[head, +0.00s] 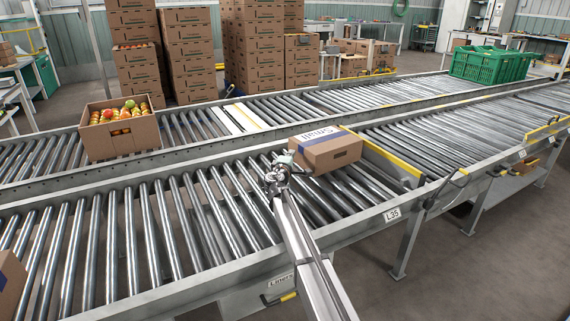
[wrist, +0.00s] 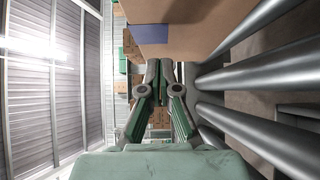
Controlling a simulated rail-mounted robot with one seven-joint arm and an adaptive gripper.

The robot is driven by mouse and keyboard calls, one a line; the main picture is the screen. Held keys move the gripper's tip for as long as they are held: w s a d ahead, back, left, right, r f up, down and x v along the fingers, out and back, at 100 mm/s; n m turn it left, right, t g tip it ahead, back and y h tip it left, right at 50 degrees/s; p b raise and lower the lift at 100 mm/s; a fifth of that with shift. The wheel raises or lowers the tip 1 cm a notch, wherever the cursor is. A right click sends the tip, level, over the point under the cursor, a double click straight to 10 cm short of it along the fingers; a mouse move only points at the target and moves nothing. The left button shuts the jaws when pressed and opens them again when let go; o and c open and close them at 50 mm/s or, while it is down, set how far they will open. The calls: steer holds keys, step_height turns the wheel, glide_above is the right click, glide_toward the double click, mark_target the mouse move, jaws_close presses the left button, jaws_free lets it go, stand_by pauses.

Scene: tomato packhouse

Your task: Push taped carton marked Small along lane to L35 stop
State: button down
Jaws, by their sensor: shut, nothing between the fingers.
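The brown carton (head: 335,155) sits on the near roller lane, slightly turned, with blue-purple tape and a label with dark lettering on top. It fills the top of the wrist view (wrist: 205,30), where a patch of tape shows. The yellow stop bar (head: 395,165) crosses the lane just right of the carton; I cannot tell whether they touch. The L35 plate (head: 392,214) is on the near rail below the bar. My gripper (head: 284,160) is shut and empty at the carton's left end. Its fingers (wrist: 165,68) are beside the carton in the wrist view; contact is unclear.
An open carton of tomatoes (head: 119,136) stands on the far lane. Green crates (head: 488,64) are at its far right. Another carton (head: 10,285) shows at the near lane's left end. Rollers (head: 130,235) between it and my gripper are clear. Carton stacks (head: 188,60) stand behind.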

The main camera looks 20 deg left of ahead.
mark_target(301, 151)
steer(key=shift+w+d, duration=0.55)
steer(key=shift+w, duration=0.25)
steer(key=shift+w+d, duration=0.1)
steer(key=w+d, duration=0.1)
steer(key=w+d+b, duration=0.1)
steer(key=w, duration=0.1)
steer(key=w+d+b, duration=0.1)
steer(key=w, duration=0.1)
steer(key=shift+d, duration=0.3)
steer(key=shift+s+a, duration=0.3)
steer(key=shift+s, duration=0.15)
steer(key=s, duration=0.1)
steer(key=s+a, duration=0.1)
steer(key=s, duration=0.1)
steer(key=shift+s+a+r+b, duration=0.15)
steer(key=shift+s+a+b, duration=0.15)
steer(key=shift+s, duration=0.1)
steer(key=s, duration=0.2)
steer(key=s+d+p, duration=0.1)
steer(key=s, duration=0.2)
steer(key=s+p, duration=0.1)
steer(key=s, duration=0.2)
steer(key=shift+s+d, duration=0.2)
steer(key=shift+d, duration=0.05)
